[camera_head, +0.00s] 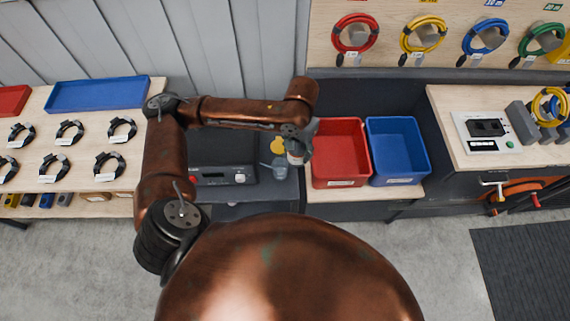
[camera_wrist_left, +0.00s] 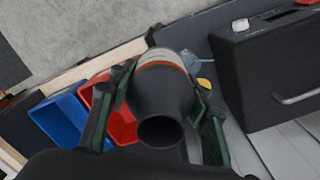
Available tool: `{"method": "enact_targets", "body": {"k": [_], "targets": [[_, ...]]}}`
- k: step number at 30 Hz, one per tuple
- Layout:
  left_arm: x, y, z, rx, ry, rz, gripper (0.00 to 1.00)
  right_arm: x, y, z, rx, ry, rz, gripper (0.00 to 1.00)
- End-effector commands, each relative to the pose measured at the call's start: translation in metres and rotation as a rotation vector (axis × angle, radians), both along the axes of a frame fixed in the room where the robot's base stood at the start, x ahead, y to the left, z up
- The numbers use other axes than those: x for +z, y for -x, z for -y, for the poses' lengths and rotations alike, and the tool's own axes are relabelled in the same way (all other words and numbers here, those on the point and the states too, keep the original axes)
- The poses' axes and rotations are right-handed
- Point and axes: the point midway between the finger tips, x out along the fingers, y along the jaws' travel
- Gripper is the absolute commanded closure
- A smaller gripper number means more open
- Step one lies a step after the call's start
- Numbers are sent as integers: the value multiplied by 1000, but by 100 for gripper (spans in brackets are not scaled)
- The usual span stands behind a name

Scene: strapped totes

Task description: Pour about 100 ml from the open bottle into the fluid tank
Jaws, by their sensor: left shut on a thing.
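My left gripper (camera_head: 298,140) is shut on a dark bottle with an orange and pale band. The bottle (camera_wrist_left: 162,88) lies between the two fingers in the left wrist view, its round dark mouth facing the camera. In the head view only a small pale part of it shows below the gripper. A small bluish translucent vessel (camera_head: 281,166), perhaps the fluid tank, stands just left of the bottle; in the wrist view it (camera_wrist_left: 190,60) is partly hidden behind the bottle. No stream of liquid shows. My right gripper is out of view.
A yellow round piece (camera_head: 279,145) lies behind the vessel. A black device (camera_head: 222,160) stands left of it. Red (camera_head: 340,183) and blue (camera_head: 398,180) totes stand close to the right. Cable coils hang at the back right. A blue tray (camera_head: 98,94) lies on the left table.

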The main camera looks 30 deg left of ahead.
Motion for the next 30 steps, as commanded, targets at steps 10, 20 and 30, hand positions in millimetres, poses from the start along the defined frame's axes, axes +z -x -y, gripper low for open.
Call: {"method": "enact_targets", "body": {"k": [10, 20, 30], "targets": [[-7, -68, -4, -302, 1, 0, 87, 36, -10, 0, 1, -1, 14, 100], [-31, -119, -23, -596, 0, -1, 87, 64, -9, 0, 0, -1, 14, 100], [-64, -155, -56, -900, 0, -2, 87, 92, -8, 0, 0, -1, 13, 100]]}}
